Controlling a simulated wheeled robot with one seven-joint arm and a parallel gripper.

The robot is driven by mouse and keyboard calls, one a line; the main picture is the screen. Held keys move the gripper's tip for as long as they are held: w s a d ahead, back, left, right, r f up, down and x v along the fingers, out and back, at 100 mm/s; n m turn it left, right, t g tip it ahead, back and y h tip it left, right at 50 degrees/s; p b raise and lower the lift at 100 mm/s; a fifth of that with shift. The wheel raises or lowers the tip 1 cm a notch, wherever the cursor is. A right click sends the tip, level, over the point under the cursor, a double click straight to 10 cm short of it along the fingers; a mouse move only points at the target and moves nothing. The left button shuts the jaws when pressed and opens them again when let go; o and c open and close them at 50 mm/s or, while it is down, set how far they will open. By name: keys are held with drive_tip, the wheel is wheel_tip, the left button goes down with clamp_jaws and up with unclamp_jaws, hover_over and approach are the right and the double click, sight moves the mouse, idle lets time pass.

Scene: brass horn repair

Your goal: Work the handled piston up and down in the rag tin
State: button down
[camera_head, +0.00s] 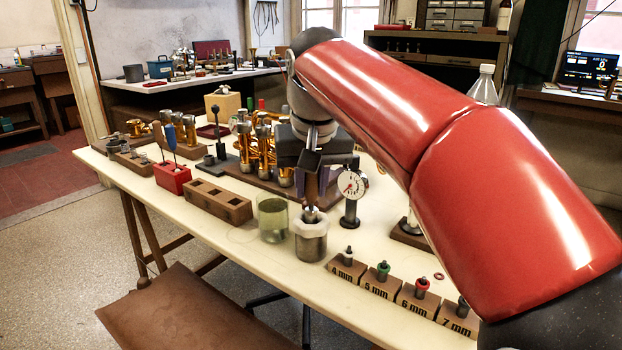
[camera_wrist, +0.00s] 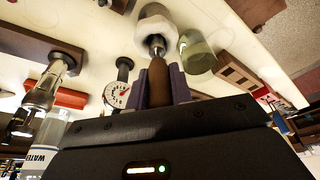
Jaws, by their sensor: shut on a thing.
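My gripper (camera_head: 312,185) points down over the table and is shut on the brown wooden handle (camera_wrist: 158,82) of the piston. In the wrist view the handle sits between the two purple-grey fingers. The piston's metal end (camera_wrist: 156,43) enters the mouth of the rag tin. The rag tin (camera_head: 310,245) is a grey metal can with a pale cloth rim, upright near the table's front edge; its rim also shows in the wrist view (camera_wrist: 149,24). How deep the piston sits inside the tin is hidden.
A greenish glass jar (camera_head: 272,221) stands just left of the tin. A dial gauge (camera_head: 350,188) stands behind it to the right. Labelled wooden blocks (camera_head: 383,284) line the front right. An empty-slotted wooden block (camera_head: 217,201) and brass horn valves (camera_head: 265,150) lie left and behind.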

drive_tip(key=shift+f, duration=0.35)
drive_tip(key=shift+r+p, duration=1.05)
drive_tip(key=shift+r, duration=0.8)
drive_tip(key=shift+f, duration=0.1)
drive_tip(key=shift+f+b, duration=1.2)
drive_tip(key=shift+f, duration=0.6)
drive_tip(key=shift+r+p, duration=1.15)
drive_tip(key=shift+r, duration=0.75)
